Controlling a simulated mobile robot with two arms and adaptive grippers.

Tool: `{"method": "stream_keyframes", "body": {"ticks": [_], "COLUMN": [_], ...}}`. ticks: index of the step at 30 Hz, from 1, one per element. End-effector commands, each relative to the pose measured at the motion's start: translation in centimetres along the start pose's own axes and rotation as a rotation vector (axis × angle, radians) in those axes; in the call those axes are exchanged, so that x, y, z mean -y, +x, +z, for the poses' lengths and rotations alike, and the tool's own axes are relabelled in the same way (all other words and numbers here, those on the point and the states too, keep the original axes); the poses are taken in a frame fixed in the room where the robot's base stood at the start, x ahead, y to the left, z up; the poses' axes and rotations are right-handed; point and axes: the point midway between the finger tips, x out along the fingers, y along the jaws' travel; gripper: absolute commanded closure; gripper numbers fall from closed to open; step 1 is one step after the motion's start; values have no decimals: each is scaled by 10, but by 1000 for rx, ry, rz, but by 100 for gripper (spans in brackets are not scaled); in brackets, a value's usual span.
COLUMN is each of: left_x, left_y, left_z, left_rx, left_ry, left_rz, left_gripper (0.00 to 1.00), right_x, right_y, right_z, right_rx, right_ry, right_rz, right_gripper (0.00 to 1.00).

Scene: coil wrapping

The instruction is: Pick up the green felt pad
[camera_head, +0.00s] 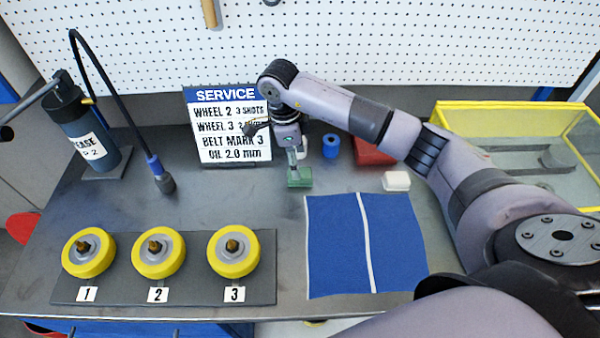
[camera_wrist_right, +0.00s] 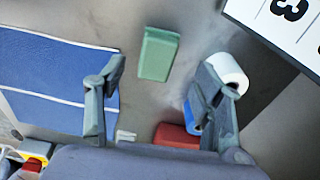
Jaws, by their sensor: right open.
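The green felt pad (camera_head: 300,179) is a small green block on the dark tabletop, in front of the service sign and left of the blue mat's far edge. My right gripper (camera_head: 294,160) hangs just above and behind it, pointing down. In the right wrist view the pad (camera_wrist_right: 158,54) shows whole, beyond and between the spread fingertips of the right gripper (camera_wrist_right: 160,80). The fingers are open with nothing between them. Whether a finger touches the pad cannot be told. My left gripper is not in view.
A service sign (camera_head: 228,125) stands behind. A blue roll (camera_head: 331,146), red box (camera_head: 374,151) and white block (camera_head: 396,181) lie to the right. A blue mat (camera_head: 335,245) and yellow wheels (camera_head: 160,252) are in front. A white roll (camera_wrist_right: 230,73) shows beside one finger.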

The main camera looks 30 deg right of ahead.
Motion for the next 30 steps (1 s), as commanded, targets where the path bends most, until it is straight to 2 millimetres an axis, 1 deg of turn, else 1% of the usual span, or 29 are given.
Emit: {"method": "stream_keyframes", "body": {"ticks": [5,8,9,12,15,20,23,30], "left_x": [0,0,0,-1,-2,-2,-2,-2], "left_y": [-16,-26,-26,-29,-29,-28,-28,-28], "left_z": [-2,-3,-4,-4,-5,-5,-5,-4], "left_rx": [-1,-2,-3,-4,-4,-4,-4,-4], "left_ry": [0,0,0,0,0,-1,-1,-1], "left_rz": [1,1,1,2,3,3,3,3], "left_gripper": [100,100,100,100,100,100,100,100], "right_x": [-3,-5,-4,-4,-3,-3,-3,-3], "right_y": [15,30,37,48,52,53,52,52], "right_z": [-4,-6,-5,-5,-4,-4,-4,-4], "right_rx": [-2,-2,-1,0,1,1,1,1], "right_ry": [0,0,0,0,-1,-1,-1,0], "right_rz": [5,5,5,2,0,0,0,0], "right_gripper": [38,38,38,38,38,38,44,60]}}
